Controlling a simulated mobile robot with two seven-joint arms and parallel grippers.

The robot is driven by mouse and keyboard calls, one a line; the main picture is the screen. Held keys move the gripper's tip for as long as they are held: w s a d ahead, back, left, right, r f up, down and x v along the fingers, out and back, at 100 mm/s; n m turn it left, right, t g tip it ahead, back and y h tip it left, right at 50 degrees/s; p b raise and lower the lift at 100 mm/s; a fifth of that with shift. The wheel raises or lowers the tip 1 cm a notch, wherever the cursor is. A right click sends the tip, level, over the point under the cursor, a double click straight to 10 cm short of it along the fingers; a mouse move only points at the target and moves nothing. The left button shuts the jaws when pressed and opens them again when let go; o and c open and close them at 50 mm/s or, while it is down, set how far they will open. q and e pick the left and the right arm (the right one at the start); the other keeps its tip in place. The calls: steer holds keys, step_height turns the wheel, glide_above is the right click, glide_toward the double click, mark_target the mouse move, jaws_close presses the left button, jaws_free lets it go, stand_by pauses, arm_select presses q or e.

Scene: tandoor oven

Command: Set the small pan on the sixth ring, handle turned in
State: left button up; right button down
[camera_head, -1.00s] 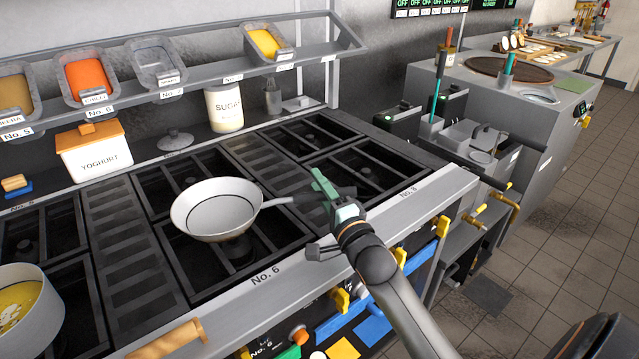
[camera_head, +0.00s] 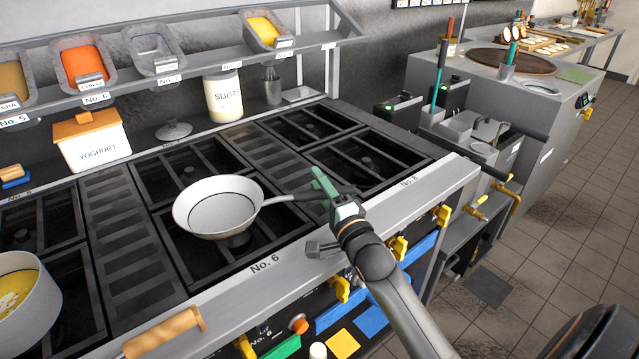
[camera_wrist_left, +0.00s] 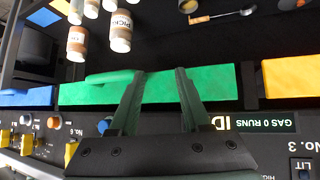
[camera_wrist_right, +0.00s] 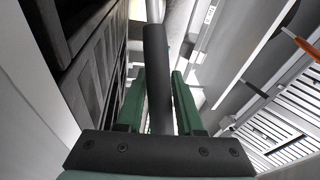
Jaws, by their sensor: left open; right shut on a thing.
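The small pan (camera_head: 218,206), white inside with a dark line, is over the front ring (camera_head: 235,239) behind the "No. 6" label (camera_head: 268,263). I cannot tell whether its base touches the grate. Its handle points right, along the front of the range. My right gripper (camera_head: 325,190) is shut on the dark end of the handle, which runs between the green fingers (camera_wrist_right: 158,75) in the right wrist view. My left gripper (camera_wrist_left: 160,78) is open and empty, facing the green front panel (camera_wrist_left: 155,88); it is outside the head view.
A white pot (camera_head: 22,312) with yellow contents stands at the lower left. A wooden handle (camera_head: 163,334) juts over the front ledge. The yoghurt box (camera_head: 92,142) and sugar jar (camera_head: 223,97) stand behind. The rings right of the pan (camera_head: 362,160) are bare.

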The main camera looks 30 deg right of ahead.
steer(key=shift+f+b, duration=0.3)
steer(key=shift+f, duration=0.2)
steer(key=shift+c, duration=2.3)
jaws_free()
steer(key=shift+f, duration=0.3)
steer(key=shift+s+a, duration=0.1)
steer(key=shift+s, duration=0.25)
steer(key=s, duration=0.4)
steer(key=s+a+f, duration=0.1)
steer(key=s, duration=0.6)
steer(key=shift+s+a+f, duration=0.2)
steer(key=shift+s, duration=0.15)
